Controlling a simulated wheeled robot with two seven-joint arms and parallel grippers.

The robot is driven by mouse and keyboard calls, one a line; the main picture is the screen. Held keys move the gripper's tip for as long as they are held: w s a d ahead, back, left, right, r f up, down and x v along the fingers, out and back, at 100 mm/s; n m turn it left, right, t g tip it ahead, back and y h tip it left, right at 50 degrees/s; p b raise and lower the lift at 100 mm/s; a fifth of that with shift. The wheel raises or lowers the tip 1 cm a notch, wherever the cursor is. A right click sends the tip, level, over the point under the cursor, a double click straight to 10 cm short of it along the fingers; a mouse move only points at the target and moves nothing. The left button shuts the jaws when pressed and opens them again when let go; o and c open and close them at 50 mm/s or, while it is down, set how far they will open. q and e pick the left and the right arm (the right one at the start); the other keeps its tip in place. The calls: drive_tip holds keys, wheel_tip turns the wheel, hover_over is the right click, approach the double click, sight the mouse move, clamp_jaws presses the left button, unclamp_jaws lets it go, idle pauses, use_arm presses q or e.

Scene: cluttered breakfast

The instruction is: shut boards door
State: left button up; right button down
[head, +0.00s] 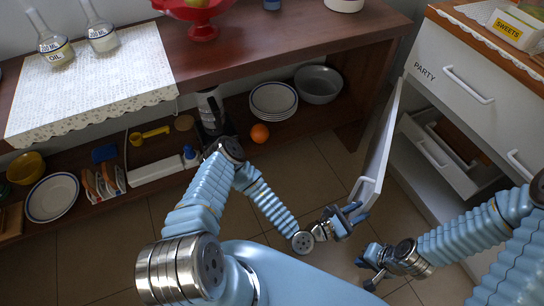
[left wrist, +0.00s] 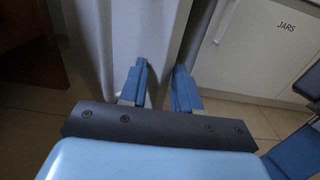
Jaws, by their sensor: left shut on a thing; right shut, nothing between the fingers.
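The boards door, a white panel (head: 380,145), stands swung open from the white cabinet at the right, seen nearly edge-on. I read no label on it. My left gripper (head: 350,217) is shut on the near free end of the door, low down; whether on its handle or its edge I cannot tell. In the left wrist view the fingers (left wrist: 160,88) straddle the white door (left wrist: 130,35). My right gripper (head: 368,272) is shut and empty, below and right of the left one, apart from the door.
A drawer (head: 425,140) marked PARTY and a pulled-out white drawer or tray (head: 462,180) are on the cabinet. A front marked JARS (left wrist: 270,45) shows in the left wrist view. A wooden shelf unit (head: 320,125) with dishes stands left of the door; tiled floor (head: 320,165) lies between.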

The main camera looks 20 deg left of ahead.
use_arm(q)
drive_tip(key=shift+d, duration=1.4)
drive_tip(key=o, duration=0.9)
drive_tip(key=shift+a, duration=0.1)
drive_tip(key=v, duration=1)
